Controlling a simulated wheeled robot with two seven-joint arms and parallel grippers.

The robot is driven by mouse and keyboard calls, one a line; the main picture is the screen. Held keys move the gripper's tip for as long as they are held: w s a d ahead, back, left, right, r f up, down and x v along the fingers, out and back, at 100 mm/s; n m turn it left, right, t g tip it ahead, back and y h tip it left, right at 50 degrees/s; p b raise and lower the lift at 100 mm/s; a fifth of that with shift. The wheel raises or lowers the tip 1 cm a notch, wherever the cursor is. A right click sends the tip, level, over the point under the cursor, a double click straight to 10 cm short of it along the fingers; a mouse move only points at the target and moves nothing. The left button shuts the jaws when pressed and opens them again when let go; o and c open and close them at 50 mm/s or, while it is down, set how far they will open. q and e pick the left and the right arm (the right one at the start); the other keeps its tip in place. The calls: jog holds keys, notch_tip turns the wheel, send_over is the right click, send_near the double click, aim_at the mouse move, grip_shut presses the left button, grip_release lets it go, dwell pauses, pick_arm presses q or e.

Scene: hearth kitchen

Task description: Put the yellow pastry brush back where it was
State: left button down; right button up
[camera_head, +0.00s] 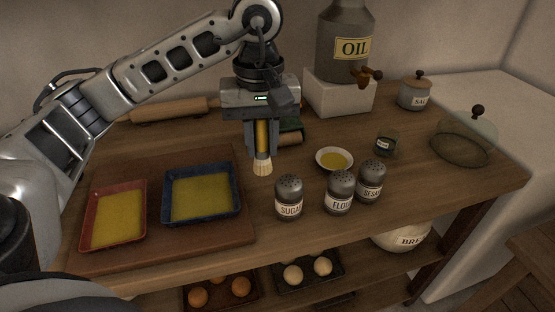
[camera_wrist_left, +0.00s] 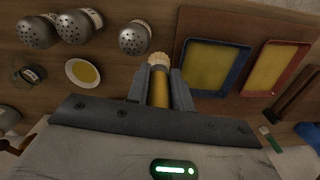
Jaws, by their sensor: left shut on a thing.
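My left gripper (camera_head: 262,150) is shut on the yellow pastry brush (camera_head: 262,136) and holds it upright, bristles down. The pale bristles (camera_head: 262,168) hang beside the blue tray, over the table. In the left wrist view the brush (camera_wrist_left: 159,88) sits between the two fingers of the left gripper (camera_wrist_left: 160,90). Whether the bristles touch the table, I cannot tell. My right gripper is not in view.
A blue tray (camera_head: 202,223) and a red tray (camera_head: 113,248) with yellow contents sit on a brown board (camera_head: 170,258). A shallow bowl (camera_head: 334,170) and shakers, such as the sugar one (camera_head: 289,198), stand to the right.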

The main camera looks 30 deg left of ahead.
pick_arm(q)
jog(key=w+a+f, duration=0.1)
jog(key=w+f, duration=0.1)
jog(key=f, duration=0.1)
jog(key=w+f+p, duration=0.1)
jog(key=w+f, duration=0.2)
jog(key=w+a+f+p, duration=0.1)
jog(key=w+f, duration=0.2)
jog(key=f, duration=0.1)
jog(key=shift+w+a, duration=0.2)
jog(key=shift+a, duration=0.1)
jog(key=shift+f, duration=0.35)
jog(key=c, duration=1.6)
grip_release()
jog(key=shift+f, duration=0.2)
jog(key=shift+c, duration=0.2)
jog(key=o, duration=0.4)
jog(key=shift+r, duration=0.1)
jog(key=shift+o, duration=0.2)
jog(key=shift+r, duration=0.2)
jog(key=shift+w+r, duration=0.1)
jog(key=shift+r, duration=0.25)
notch_tip(320, 180, up, 11)
jog(key=b, duration=0.1)
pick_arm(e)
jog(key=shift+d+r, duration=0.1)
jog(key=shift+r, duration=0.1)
